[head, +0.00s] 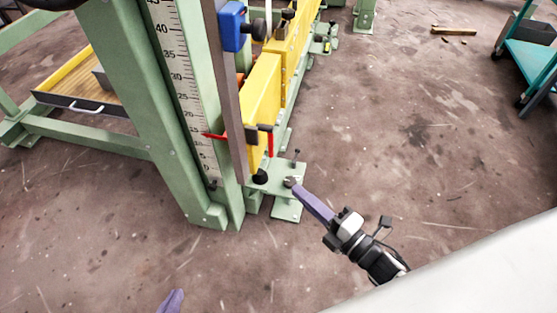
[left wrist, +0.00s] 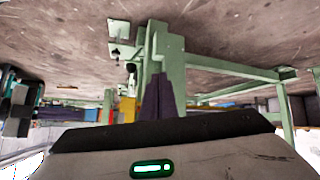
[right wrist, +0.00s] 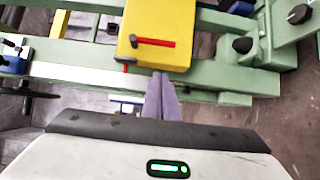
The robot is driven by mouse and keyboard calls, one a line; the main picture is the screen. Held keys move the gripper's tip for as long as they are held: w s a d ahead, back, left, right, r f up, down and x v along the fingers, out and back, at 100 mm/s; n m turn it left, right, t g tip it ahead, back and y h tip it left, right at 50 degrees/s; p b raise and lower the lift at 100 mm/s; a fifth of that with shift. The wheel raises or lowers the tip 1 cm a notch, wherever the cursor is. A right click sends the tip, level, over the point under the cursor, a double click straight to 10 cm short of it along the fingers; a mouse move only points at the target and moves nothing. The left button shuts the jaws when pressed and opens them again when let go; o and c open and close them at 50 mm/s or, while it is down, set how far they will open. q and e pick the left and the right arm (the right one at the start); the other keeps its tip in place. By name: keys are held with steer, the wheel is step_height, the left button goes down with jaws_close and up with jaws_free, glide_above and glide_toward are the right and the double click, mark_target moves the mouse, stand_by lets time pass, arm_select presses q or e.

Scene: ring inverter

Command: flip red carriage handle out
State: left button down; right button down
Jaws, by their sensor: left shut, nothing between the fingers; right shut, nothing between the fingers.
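The yellow carriage (head: 262,95) sits low on the green frame beside the ruler scale. A thin red handle (head: 271,142) shows at its lower right edge. In the right wrist view the red handle (right wrist: 155,42) lies flat across the face of the yellow carriage (right wrist: 165,20), with a dark end at its left. My right gripper (head: 295,186) is shut and empty, low and to the right of the carriage. Its fingertips (right wrist: 160,76) appear just below the carriage in the right wrist view. My left gripper (head: 176,294) is shut and empty at the bottom edge, away from the carriage; its fingers show in the left wrist view (left wrist: 160,80).
The green post (head: 150,100) with the ruler scale (head: 180,75) and a red pointer (head: 214,135) stands left of the carriage. A blue clamp (head: 233,26) is above. A green foot plate (head: 287,205) is near my right fingertips.

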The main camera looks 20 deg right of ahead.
arm_select(q)
steer(key=shift+d+f+b, duration=0.15)
steer(key=shift+f+b, duration=0.15)
steer(key=shift+b, duration=0.75)
arm_select(e)
steer(key=w+d+x, duration=0.1)
steer(key=d+x, duration=0.1)
steer(key=x, duration=1)
steer(key=shift+d, duration=0.3)
arm_select(q)
steer(key=shift+f, duration=0.1)
steer(key=shift+w+d+f+b, duration=0.25)
steer(key=shift+w+f+b, duration=0.1)
steer(key=shift+f+b, duration=0.35)
arm_select(e)
steer(key=shift+w+d+f+n, duration=0.15)
steer(key=shift+w+n, duration=0.05)
steer(key=shift+n, duration=0.1)
